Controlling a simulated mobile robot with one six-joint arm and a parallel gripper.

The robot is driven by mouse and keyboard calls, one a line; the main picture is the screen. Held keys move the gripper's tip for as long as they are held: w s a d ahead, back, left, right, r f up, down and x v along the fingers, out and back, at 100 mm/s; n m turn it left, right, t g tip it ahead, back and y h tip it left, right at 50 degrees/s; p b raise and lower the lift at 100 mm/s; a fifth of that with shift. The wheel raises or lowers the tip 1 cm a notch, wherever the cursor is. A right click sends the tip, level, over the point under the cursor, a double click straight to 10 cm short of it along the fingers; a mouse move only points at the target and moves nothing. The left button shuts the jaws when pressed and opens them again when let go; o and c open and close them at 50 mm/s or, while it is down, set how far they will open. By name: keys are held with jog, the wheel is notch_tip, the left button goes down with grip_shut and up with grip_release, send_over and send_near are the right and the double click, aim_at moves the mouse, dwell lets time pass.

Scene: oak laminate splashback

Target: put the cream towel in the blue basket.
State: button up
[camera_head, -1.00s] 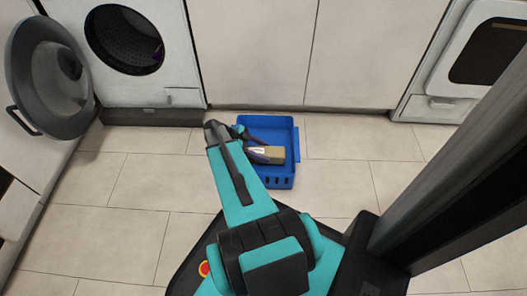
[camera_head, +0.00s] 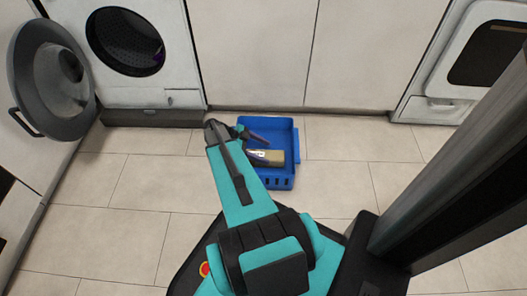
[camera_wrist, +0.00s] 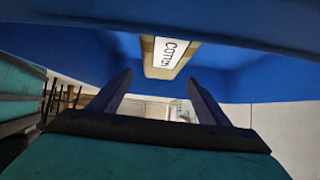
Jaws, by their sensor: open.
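The cream towel (camera_head: 271,158), a folded block with a white label, lies in the blue basket (camera_head: 283,182) on the floor. In the wrist view the towel (camera_wrist: 167,60) shows its label reading "COTTON", just beyond my fingertips, with blue basket walls (camera_wrist: 235,62) around it. My gripper (camera_head: 257,147) is over the left part of the basket, its dark fingers spread. In the wrist view my gripper (camera_wrist: 160,82) is open with nothing between its fingers. My arm hides the basket's left side and part of the towel.
An open front-loading washer (camera_head: 125,40) stands at the back left, its round door (camera_head: 50,80) swung out, with a small purple thing (camera_head: 158,55) inside. White cabinet fronts (camera_head: 255,50) are behind the basket. Another appliance (camera_head: 492,50) is at the right. Tiled floor on both sides is clear.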

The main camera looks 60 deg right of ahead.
jog(key=p+v, duration=0.4)
jog(key=v, duration=0.7)
jog(key=shift+w+a+r, duration=0.2)
jog(key=shift+w+r, duration=0.05)
jog(key=shift+w, duration=0.05)
jog(key=a+r+n+t+h+p, duration=0.1)
jog(key=a+r+n+p, duration=0.1)
jog(key=a+r+p, duration=0.55)
jog(key=a+r+n+p, duration=0.3)
jog(key=a+r+p, duration=0.1)
jog(key=a+p, duration=0.65)
jog(key=s+a+r+n+t+y+p, duration=0.1)
jog(key=s+a+r+n+y+p, duration=0.1)
jog(key=a+n+p, duration=0.3)
jog(key=s+a+r+n+t+y+p, duration=0.1)
jog(key=s+a+n+p, duration=0.4)
jog(key=a+n, duration=0.6)
jog(key=s+a+r+n+t+y+p, duration=0.1)
jog(key=s+a+r+n+y+p, duration=0.2)
jog(key=a+n+p, duration=0.3)
jog(key=s+a+r+n, duration=0.1)
jog(key=a+n, duration=0.2)
jog(key=shift+s+n, duration=0.15)
jog(key=shift+n, duration=0.15)
